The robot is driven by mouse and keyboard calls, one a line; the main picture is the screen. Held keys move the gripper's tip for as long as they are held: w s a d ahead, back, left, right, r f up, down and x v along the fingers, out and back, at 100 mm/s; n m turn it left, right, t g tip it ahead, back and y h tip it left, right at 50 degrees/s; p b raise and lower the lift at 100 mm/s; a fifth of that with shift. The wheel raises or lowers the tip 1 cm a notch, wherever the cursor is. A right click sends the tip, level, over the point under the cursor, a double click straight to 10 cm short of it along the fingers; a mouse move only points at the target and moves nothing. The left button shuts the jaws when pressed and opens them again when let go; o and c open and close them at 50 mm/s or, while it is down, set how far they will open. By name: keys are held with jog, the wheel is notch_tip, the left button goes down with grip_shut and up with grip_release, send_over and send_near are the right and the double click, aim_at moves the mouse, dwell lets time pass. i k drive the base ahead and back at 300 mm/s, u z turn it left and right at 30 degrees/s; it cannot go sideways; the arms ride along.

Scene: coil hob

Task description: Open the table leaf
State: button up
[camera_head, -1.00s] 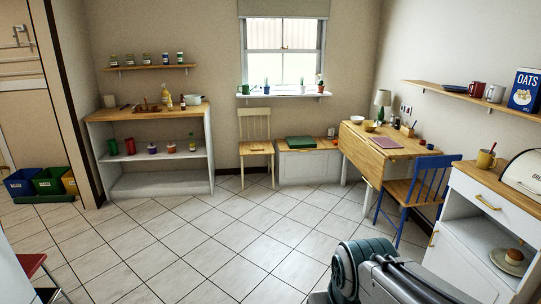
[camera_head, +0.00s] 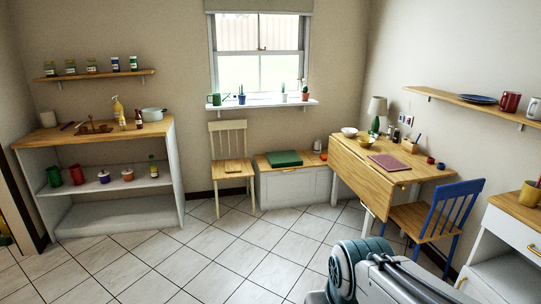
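The wooden drop-leaf table (camera_head: 416,168) stands against the right wall. Its leaf (camera_head: 361,174) hangs down on the left side, facing the room. On the table top are a lamp (camera_head: 376,112), bowls, a pink mat (camera_head: 389,162), small jars and a holder with utensils. Part of my own arm shows at the bottom, well short of the table. My gripper is out of the picture.
A blue chair (camera_head: 436,214) with a wooden seat stands at the table's near right side. A cream chair (camera_head: 231,168) and a low white chest (camera_head: 292,186) stand under the window. An open shelf unit (camera_head: 104,182) is at left. The tiled floor (camera_head: 215,255) in the middle is clear.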

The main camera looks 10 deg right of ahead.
aim_at(376, 192)
jog(key=z, duration=0.2)
jog(key=i, duration=1.55)
jog(key=z, duration=0.5)
jog(key=i, duration=2.2)
jog(key=z, duration=0.3)
